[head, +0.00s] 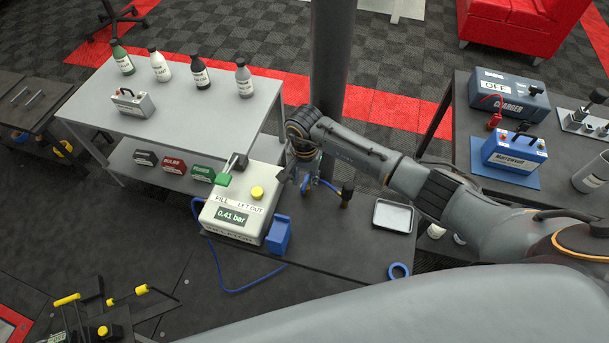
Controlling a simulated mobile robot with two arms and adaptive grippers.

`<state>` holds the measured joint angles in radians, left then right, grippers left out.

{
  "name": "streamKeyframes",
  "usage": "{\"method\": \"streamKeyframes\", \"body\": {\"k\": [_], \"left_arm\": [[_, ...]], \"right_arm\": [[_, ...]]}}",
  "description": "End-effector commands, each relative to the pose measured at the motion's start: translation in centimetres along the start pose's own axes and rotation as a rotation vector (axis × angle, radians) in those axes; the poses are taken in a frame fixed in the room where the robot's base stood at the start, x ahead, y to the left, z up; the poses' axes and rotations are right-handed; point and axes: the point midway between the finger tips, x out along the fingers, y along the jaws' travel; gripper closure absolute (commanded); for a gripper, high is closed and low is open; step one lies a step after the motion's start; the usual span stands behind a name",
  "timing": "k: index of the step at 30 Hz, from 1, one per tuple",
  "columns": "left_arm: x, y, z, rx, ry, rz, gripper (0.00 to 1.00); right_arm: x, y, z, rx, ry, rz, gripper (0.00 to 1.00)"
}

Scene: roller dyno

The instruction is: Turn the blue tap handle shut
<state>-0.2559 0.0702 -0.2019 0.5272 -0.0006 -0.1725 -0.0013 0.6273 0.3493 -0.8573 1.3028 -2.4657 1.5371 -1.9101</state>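My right gripper (304,166) points down over the dark bench (330,245), just right of the white inflator box. Its fingers are small and dark here, so I cannot tell whether they are open or shut. Something blue (307,186) shows just below and beside the fingers. It could be the tap handle or part of a blue hose; I cannot tell which, nor whether the gripper touches it. The gripper hides most of what is under it. My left gripper is not in view.
The white box (212,225) reads 0.41 bar and has a green lever and yellow button. A blue holder (279,235) is beside it. A metal tray (393,216) and blue ring (398,271) lie to the right. A grey post (331,70) stands behind.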

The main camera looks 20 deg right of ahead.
Motion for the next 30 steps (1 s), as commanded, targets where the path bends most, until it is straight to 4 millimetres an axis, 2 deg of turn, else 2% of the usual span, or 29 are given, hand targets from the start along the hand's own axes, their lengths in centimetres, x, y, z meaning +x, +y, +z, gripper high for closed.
{"method": "streamKeyframes", "body": {"k": [4, 11, 12, 17, 18, 25, 30], "left_arm": [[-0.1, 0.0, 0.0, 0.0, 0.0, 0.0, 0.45], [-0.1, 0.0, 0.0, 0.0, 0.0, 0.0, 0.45], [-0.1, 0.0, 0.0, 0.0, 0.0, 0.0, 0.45], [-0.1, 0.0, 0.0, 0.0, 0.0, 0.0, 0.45], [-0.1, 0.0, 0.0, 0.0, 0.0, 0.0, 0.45], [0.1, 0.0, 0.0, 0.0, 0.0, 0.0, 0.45], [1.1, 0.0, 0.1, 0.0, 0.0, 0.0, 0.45]], "right_arm": [[0.8, 0.1, 0.0, -0.001, 0.0, 0.001, 0.64], [0.9, 0.0, 0.0, -0.001, 0.0, 0.001, 0.64], [0.9, 0.0, 0.0, -0.001, 0.0, 0.001, 0.66], [0.8, 0.0, 0.0, -0.001, 0.0, 0.001, 0.99], [0.8, 0.1, 0.0, -0.001, 0.0, 0.001, 1.0], [0.9, 0.1, 0.0, 0.005, 0.001, 0.001, 1.0], [1.1, 0.1, -0.1, 0.041, 0.004, 0.002, 1.0]]}}
